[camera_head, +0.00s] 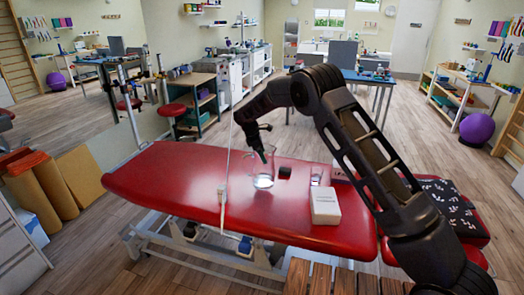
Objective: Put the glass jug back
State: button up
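The glass jug (263,181) stands upright on the red treatment table (165,185), near the middle of its top. It is clear and looks to have a little light-coloured content or a bright base at the bottom. My gripper (264,155) is at the jug's upper part, pointing down, with a dark finger at or just inside the rim. I cannot tell whether it touches the glass or how far apart the fingers are. My arm comes in from the lower right and hides part of the table's right side.
Right of the jug are a small black item (285,171), a small clear glass (316,176) and a white box (325,206). A dark patterned cloth (449,207) lies at the right. A thin upright pole (226,165) stands left of the jug. The table's left end is clear.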

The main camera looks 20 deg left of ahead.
jog(key=shift+f, duration=2.05)
jog(key=o, duration=1.8)
jog(key=v, duration=1.2)
jog(key=shift+d, duration=0.1)
